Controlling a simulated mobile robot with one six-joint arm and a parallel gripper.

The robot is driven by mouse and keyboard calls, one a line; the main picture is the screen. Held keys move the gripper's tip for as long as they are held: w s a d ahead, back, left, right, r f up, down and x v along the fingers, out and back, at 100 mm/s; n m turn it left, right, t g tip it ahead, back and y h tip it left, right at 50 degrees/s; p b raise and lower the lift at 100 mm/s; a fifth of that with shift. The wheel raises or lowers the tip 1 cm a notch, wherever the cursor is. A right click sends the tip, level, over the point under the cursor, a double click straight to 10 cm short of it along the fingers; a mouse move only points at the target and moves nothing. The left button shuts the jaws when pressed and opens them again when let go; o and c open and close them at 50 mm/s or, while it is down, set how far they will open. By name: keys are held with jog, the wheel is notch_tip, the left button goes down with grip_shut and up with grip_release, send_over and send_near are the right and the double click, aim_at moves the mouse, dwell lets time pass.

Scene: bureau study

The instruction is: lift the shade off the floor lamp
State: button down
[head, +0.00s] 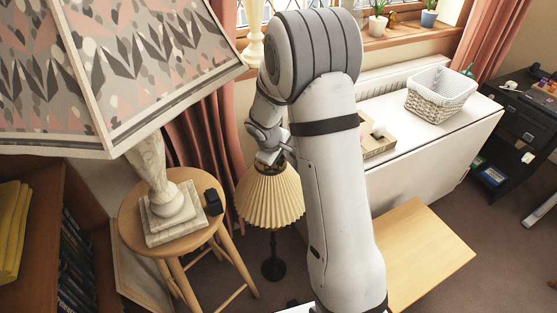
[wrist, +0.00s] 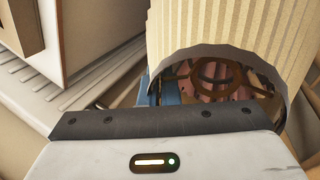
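The floor lamp's shade (head: 270,198) is a cream pleated cone, upright in the head view. The dark lamp stand (head: 272,262) shows below it, with a round base on the floor. My gripper (head: 270,161) is at the top of the shade, partly hidden by my arm. In the wrist view the shade (wrist: 235,30) fills the upper right, with its grey rim and dark inner ring frame facing me. A blue finger part (wrist: 165,98) is at the left side of that rim. The fingertips are mostly hidden, so I cannot tell whether they grip the rim.
A round wooden stool (head: 130,222) left of the lamp bears a table lamp (head: 165,205) with a large patterned shade (head: 120,70) and a small black object. Right of my arm are a white table (head: 440,135) with a basket (head: 441,95), and a low wooden surface (head: 425,245).

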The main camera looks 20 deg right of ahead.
jog(key=shift+r+p, duration=0.7)
jog(key=shift+r, duration=0.35)
jog(key=shift+r+p, duration=1.25)
jog(key=shift+r, duration=0.55)
jog(key=shift+f, duration=0.1)
